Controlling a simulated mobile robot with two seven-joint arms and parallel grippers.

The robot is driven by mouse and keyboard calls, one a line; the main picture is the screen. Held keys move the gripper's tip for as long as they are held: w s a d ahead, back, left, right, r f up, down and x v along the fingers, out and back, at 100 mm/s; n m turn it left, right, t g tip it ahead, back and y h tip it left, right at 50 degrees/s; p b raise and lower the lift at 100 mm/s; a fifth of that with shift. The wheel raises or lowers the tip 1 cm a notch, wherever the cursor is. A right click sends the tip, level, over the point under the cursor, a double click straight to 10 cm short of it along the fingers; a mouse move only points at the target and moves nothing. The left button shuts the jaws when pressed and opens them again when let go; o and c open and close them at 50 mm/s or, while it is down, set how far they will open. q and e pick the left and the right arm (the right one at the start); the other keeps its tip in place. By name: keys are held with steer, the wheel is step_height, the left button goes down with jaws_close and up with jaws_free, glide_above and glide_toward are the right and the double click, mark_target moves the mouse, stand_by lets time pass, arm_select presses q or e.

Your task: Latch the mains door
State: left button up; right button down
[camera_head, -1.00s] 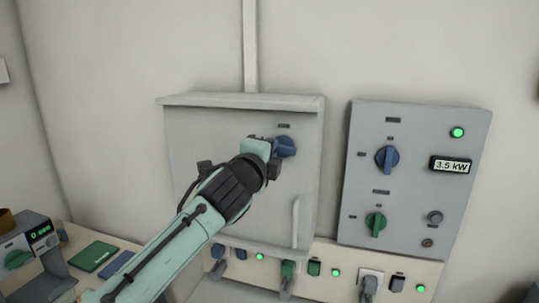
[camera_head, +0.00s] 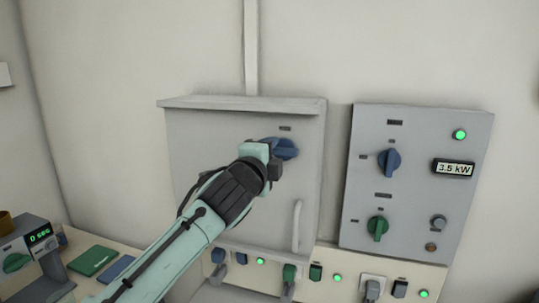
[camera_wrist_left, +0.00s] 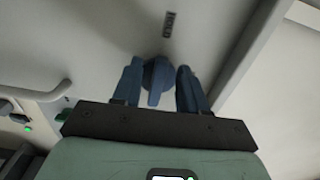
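The mains door is the grey front of a wall cabinet (camera_head: 190,140), and it looks closed against its frame. A blue knob (camera_head: 286,148) sits at its upper right; it also shows in the left wrist view (camera_wrist_left: 157,80). My left gripper (camera_wrist_left: 158,84) is at the knob, one blue finger on each side. The left finger is close to the knob, and a gap shows at the right finger; I cannot tell whether either touches. In the head view my gripper hides part of the knob. My right gripper is not in view.
A pale bar handle (camera_head: 297,226) stands out at the door's lower right. A grey control panel (camera_head: 415,190) with knobs and a 3.5 kW display is to the right. Sockets with plugs line the strip below. A bench with a small device (camera_head: 30,250) is at the lower left.

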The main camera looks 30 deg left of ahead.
arm_select(q)
steer(key=b+v, duration=0.3)
steer(key=v, duration=1)
steer(key=shift+s, duration=0.2)
steer(key=shift+d+r, duration=0.1)
steer(key=shift+r, duration=0.05)
